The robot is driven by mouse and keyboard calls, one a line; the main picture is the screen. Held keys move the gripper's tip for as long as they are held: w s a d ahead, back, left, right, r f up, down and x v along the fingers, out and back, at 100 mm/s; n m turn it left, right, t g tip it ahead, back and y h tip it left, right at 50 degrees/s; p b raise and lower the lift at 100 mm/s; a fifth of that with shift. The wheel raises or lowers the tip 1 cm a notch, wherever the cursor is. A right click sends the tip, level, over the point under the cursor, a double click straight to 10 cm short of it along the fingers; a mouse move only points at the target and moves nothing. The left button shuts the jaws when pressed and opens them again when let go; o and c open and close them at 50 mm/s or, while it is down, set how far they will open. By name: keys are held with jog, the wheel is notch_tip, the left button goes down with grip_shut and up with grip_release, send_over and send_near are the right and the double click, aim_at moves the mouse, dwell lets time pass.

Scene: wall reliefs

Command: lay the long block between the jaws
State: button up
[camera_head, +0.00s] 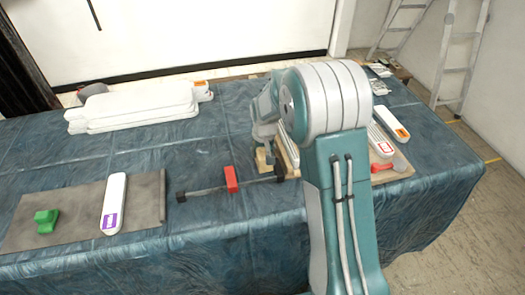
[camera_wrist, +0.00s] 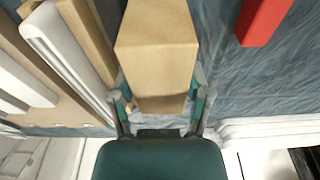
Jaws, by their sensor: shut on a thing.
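My gripper (camera_wrist: 158,88) is shut on a tan block (camera_wrist: 155,45) in the wrist view, with one finger on each side of it. In the head view the tan block (camera_head: 264,160) shows just below my gripper, partly hidden by my arm; whether it touches the table is unclear. Left of it a thin dark bar with a black piece at each end, which look like the jaws (camera_head: 181,197), lies on the cloth. A red block (camera_head: 231,179) stands at the bar between these ends. The red block also shows at the top right of the wrist view (camera_wrist: 262,20).
A grey mat (camera_head: 150,200) at left holds a green block (camera_head: 46,221) and a white bar with a purple label (camera_head: 114,203). White slabs (camera_head: 135,105) are stacked at the back. White bars (camera_head: 392,122) and a red object (camera_head: 398,165) lie right of my arm.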

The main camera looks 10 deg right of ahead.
jog(key=shift+f, duration=2.2)
dwell(0.4)
jog(key=o, duration=1.2)
jog(key=shift+o, duration=0.2)
jog(key=r, duration=0.4)
jog(key=s+r, duration=0.1)
jog(key=r, duration=0.3)
jog(key=s+r, duration=0.1)
jog(key=r, duration=0.3)
jog(key=s+r+t, duration=0.3)
jog(key=s+r, duration=1.2)
jog(key=s, duration=1.4)
jog(key=shift+r+t, duration=0.15)
jog(key=shift+t, duration=0.25)
